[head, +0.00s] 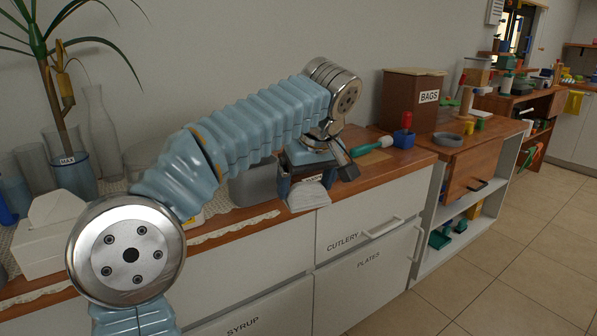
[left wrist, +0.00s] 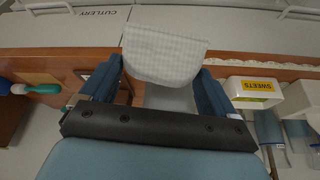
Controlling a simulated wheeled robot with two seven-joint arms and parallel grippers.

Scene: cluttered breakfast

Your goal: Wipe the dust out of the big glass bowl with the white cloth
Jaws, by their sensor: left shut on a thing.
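My left gripper (head: 308,180) is shut on a white cloth (head: 308,196), which hangs down at the front edge of the wooden counter. In the left wrist view the pale checked cloth (left wrist: 165,54) sits between the two dark blue fingers of the left gripper (left wrist: 160,72). A rounded clear glass thing (head: 137,156) shows partly behind my left arm at the back of the counter; I cannot tell whether it is the big glass bowl. The gripper is well to its right. No dust can be made out. My right gripper is not in view.
A tissue box (head: 48,232), a plant in a glass vase (head: 76,177) and a clear carafe (head: 103,135) stand at the left. A grey container (head: 255,186) is beside the gripper.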

